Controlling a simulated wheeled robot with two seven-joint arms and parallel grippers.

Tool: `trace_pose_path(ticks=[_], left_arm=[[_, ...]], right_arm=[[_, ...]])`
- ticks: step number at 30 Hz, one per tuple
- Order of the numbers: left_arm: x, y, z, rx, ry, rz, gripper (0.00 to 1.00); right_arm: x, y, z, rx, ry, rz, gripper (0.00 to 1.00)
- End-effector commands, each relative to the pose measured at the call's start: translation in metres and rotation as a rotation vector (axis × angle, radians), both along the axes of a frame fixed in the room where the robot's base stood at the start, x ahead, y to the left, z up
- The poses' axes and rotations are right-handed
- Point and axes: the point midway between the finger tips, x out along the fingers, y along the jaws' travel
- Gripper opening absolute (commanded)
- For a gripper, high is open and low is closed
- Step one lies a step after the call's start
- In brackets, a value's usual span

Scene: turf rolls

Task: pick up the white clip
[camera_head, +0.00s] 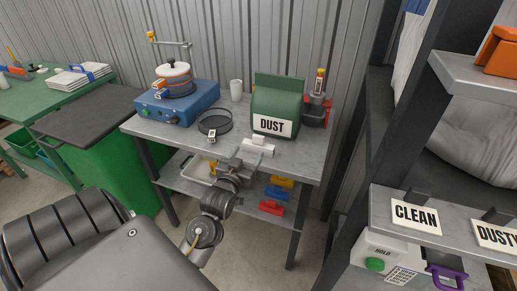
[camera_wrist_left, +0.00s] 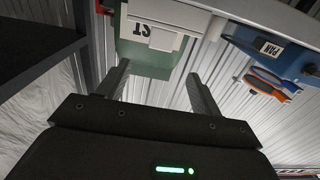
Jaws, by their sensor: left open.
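The white clip (camera_head: 258,147) lies on the grey table top in front of the green DUST bag (camera_head: 277,105), near the front edge. It looks like a long bar with a small block on top. In the left wrist view the white clip (camera_wrist_left: 155,37) shows against the green bag (camera_wrist_left: 150,62), beyond my fingertips. My left gripper (camera_head: 246,158) is at the table's front edge, just short of the clip; its jaws (camera_wrist_left: 160,82) are open with nothing between them. I see no contact with the clip. My right gripper is out of view.
A sieve (camera_head: 214,122) with a tag and a blue machine (camera_head: 178,104) with a pot stand left of the clip. A red-and-black holder (camera_head: 316,112) is right of the bag. Yellow, blue (camera_head: 276,194) and red pieces lie on the lower shelf. A dark-framed rack (camera_head: 403,120) stands right.

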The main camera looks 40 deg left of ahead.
Motion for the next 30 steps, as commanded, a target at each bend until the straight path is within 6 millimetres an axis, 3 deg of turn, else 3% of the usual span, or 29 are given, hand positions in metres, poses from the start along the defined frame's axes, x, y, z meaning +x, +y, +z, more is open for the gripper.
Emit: trace_pose_path(ticks=[4, 12, 22, 30], left_arm=[[0.007, 0.003, 0.002, 0.000, -0.001, 0.001, 0.65], [0.045, 0.016, 0.001, -0.001, 0.001, 0.001, 0.65], [0.059, 0.021, 0.001, 0.000, 0.000, 0.000, 0.65], [0.095, 0.034, 0.001, 0.000, 0.002, 0.000, 0.65]], right_arm=[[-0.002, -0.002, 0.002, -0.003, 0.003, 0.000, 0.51], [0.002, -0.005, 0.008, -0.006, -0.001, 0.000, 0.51], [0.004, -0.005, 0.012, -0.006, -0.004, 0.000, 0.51], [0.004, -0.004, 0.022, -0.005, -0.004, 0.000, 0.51]])
